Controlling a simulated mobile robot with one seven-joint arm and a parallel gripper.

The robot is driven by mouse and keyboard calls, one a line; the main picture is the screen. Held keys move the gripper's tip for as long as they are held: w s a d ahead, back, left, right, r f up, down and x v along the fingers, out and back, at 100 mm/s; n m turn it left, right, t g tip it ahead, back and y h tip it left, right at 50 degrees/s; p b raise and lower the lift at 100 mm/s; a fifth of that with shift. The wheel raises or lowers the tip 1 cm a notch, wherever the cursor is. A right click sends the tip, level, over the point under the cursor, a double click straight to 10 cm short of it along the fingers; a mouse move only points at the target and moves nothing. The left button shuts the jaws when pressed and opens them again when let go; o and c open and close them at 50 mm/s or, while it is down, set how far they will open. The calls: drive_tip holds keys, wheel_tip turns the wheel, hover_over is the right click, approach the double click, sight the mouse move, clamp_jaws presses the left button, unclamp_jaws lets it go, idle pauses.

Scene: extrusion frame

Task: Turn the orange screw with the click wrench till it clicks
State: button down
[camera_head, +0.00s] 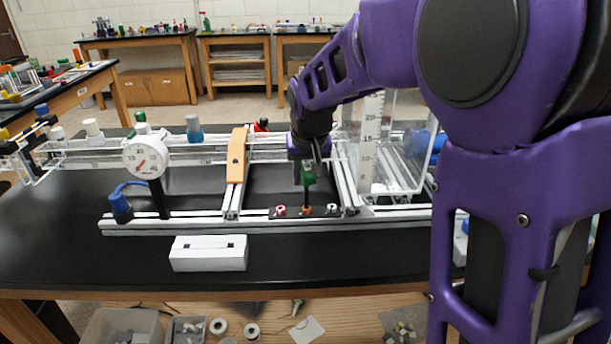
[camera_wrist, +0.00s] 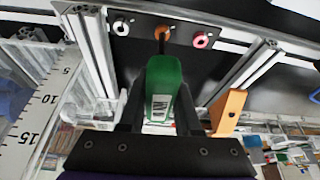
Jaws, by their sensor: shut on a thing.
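The click wrench (camera_wrist: 163,90) has a green handle and a dark shaft. My gripper (camera_wrist: 160,108) is shut on its green handle. In the head view, my gripper (camera_head: 308,162) holds the wrench (camera_head: 307,177) upright, shaft down, over the frame's black plate. The orange screw (camera_head: 307,211) is the middle one of three screws on that plate. In the wrist view, the shaft tip meets the orange screw (camera_wrist: 163,33); whether it is fully seated I cannot tell. A red-pink screw (camera_head: 280,210) and a white screw (camera_head: 332,208) sit on either side.
Aluminium rails (camera_head: 347,187) stand close on the right. An orange bracket (camera_head: 237,155) is left of the wrench. A round dial gauge (camera_head: 146,158) and a clear tank with a scale (camera_head: 370,145) flank the area. A white slotted block (camera_head: 208,261) lies in front.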

drive_tip(key=shift+s+f, duration=0.1)
drive_tip(key=shift+f, duration=0.05)
drive_tip(key=shift+d+m+h+b, duration=0.1)
drive_tip(key=shift+m+h+b, duration=0.25)
drive_tip(key=shift+m, duration=0.35)
drive_tip(key=shift+m+h+b, duration=0.25)
drive_tip(key=shift+m+b, duration=0.1)
drive_tip(key=shift+m, duration=0.35)
drive_tip(key=shift+d+m, duration=0.1)
drive_tip(key=shift+m, duration=0.2)
drive_tip(key=shift+n+p, duration=0.3)
drive_tip(key=shift+n, duration=0.7)
